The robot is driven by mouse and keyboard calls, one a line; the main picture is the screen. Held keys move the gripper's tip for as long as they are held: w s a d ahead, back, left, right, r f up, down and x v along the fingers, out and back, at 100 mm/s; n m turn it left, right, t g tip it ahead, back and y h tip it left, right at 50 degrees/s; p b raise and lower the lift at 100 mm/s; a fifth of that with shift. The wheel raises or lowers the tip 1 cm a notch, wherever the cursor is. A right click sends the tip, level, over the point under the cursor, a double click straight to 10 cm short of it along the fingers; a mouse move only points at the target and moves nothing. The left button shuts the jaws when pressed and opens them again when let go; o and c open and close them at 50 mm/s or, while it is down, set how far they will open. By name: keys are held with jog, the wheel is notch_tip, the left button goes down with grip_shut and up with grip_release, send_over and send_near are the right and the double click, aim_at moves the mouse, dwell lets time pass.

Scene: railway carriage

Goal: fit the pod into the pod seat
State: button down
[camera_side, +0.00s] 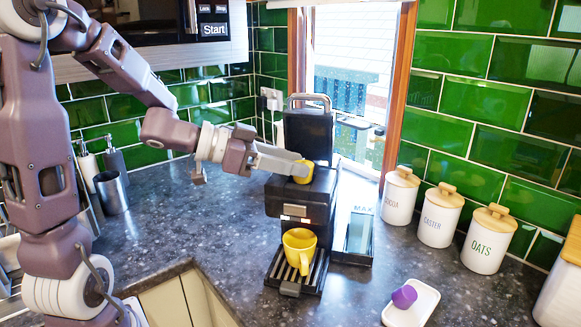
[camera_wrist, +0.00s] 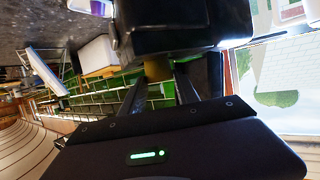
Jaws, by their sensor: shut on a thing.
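My gripper (camera_side: 298,168) is shut on a yellow pod (camera_side: 303,177) at the top of the black coffee machine (camera_side: 300,203). The machine's lid (camera_side: 308,136) is raised behind the pod. The pod seat is hidden by the gripper and pod, so I cannot tell whether the pod is in it or just above it. In the wrist view, my gripper's two dark fingers (camera_wrist: 163,90) flank the pod (camera_wrist: 157,67), close against the dark machine body (camera_wrist: 170,22).
A yellow mug (camera_side: 299,250) stands on the drip tray (camera_side: 284,278). A clear water tank (camera_side: 357,232) is at the machine's right. A purple pod (camera_side: 404,296) lies on a white dish (camera_side: 425,306). Canisters (camera_side: 437,218) line the right wall.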

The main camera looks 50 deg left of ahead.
jog(key=shift+f, duration=0.5)
jog(key=shift+f, duration=0.15)
jog(key=c, duration=0.9)
grip_release()
